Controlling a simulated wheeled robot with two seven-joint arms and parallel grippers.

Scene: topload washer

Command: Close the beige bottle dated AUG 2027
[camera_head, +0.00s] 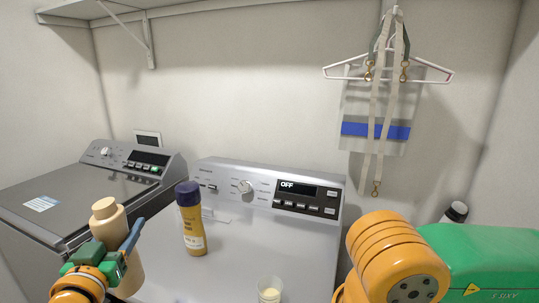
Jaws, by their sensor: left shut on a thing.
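The beige bottle (112,230) stands upright at the lower left, with a narrower beige top (104,208). My left gripper (112,258) is shut on its body; one finger shows at the bottle's right side. The lower part of the bottle is partly hidden by the gripper. I cannot read any date on it, nor tell whether its top is fully shut. My right arm shows at the lower right, but its gripper is out of view.
A yellow bottle (193,232) with a dark blue cap stands on the washer (240,240). A clear cup (270,289) with pale contents is at the bottom edge. Another machine (75,195) is at left. A dark-topped bottle (456,211) shows behind my right arm.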

